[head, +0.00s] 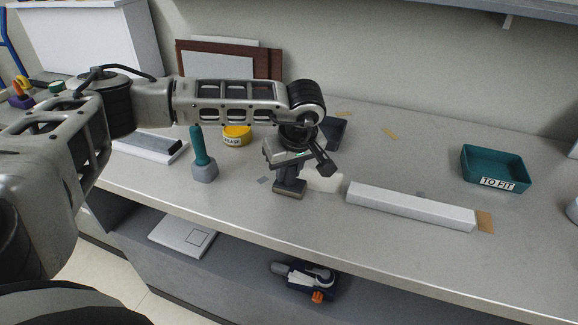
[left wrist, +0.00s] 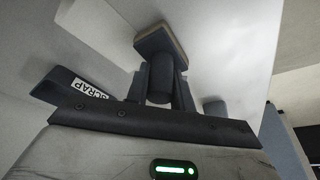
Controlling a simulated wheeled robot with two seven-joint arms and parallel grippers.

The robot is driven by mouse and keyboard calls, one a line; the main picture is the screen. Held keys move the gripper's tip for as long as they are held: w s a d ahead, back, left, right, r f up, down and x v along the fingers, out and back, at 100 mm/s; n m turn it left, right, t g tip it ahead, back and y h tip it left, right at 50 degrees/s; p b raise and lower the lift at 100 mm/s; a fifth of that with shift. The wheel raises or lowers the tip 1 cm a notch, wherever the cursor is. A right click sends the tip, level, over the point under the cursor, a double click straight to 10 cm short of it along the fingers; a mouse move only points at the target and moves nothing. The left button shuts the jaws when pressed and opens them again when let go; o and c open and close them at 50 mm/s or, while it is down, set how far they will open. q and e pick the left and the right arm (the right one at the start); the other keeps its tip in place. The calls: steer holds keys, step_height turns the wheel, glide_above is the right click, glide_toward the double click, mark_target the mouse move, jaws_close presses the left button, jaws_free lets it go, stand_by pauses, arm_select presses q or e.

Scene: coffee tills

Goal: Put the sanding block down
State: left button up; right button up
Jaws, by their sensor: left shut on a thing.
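The sanding block (head: 289,194) has a flat dark base with a tan edge and an upright dark handle. My left gripper (head: 291,172) is shut on its handle from above, near the middle of the grey bench (head: 300,225). The block is upright, base down, at or just above the bench top; I cannot tell whether it touches. In the left wrist view, the sanding block (left wrist: 160,42) shows beyond the fingers of my left gripper (left wrist: 161,88). My right gripper is not in view.
A dark SCRAP bin (head: 336,132) stands behind the gripper. A yellow grease tin (head: 237,136) and a teal-handled tool (head: 201,160) are to the left. A long white bar (head: 408,208) lies to the right, with a teal TO FIT tray (head: 495,169) beyond it.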

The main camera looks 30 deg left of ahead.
mark_target(296, 192)
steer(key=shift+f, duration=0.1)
arm_select(q)
steer(key=o, duration=0.5)
steer(key=shift+f, duration=0.2)
steer(key=shift+c, duration=0.2)
steer(key=o, duration=0.4)
steer(key=shift+r, duration=0.1)
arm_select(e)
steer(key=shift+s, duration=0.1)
arm_select(q)
steer(key=shift+r, duration=0.2)
steer(key=shift+d+r, duration=0.15)
steer(key=shift+r, duration=0.15)
steer(key=b+v, duration=0.1)
steer(key=v, duration=1)
steer(key=shift+s+r+b, duration=0.1)
steer(key=shift+r+b, duration=0.05)
steer(key=shift+b, duration=0.25)
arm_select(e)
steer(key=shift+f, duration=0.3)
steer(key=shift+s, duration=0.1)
